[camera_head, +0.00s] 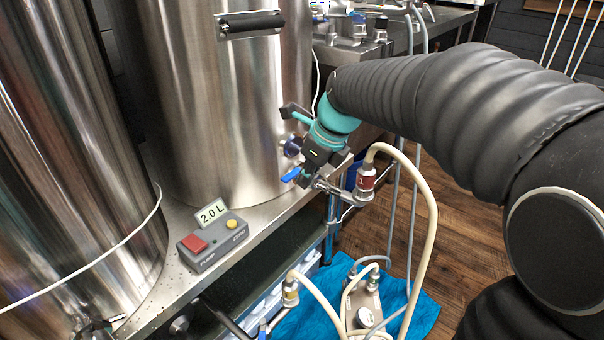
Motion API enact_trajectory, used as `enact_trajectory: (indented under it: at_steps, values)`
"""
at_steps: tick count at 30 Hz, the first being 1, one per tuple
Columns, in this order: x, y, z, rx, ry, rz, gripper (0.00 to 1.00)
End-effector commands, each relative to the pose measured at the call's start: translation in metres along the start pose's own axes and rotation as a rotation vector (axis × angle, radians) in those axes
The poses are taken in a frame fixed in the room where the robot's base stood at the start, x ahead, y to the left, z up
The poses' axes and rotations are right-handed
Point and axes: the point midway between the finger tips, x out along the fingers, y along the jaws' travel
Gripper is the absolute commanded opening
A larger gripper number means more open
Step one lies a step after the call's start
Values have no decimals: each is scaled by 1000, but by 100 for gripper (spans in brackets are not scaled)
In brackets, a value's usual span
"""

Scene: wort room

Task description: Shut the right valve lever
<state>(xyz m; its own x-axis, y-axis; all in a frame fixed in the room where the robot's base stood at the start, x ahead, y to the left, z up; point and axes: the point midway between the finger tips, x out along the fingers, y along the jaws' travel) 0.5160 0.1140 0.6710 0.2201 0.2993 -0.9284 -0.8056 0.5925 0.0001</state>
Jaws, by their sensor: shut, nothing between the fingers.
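The right valve, on the steel kettle (230,110), has a small blue lever (290,175) that points left and slightly down in the picture. A metal pipe runs from this valve to a red-banded coupling (366,180) with a cream hose. My gripper (305,180) is shut and empty. It reaches down to the valve, its tip close beside the right end of the blue lever. I cannot tell whether it touches the lever. The valve body is partly hidden behind my gripper.
A grey pump box (213,245) with a "2.0 L" display stands on the steel ledge. Another blue lever (262,331) shows at the bottom edge. A pump with hoses (364,305) sits on a blue cloth (425,312). Hoses hang right of the valve; wooden floor lies beyond.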

Motion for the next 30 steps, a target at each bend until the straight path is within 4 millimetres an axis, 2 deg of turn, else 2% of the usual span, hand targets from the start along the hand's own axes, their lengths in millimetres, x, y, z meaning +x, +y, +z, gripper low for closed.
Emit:
enact_trajectory:
  at_steps: [4,12,18,25,30]
  values:
    - [-11,0,-21,0,0,-1,0]
    - [-69,1,-19,-2,-3,-3,0]
    - [-97,2,-19,-1,-1,-2,0]
    - [-108,3,-20,-38,0,0,0]
    - [-108,-1,-19,-266,-2,-20,0]
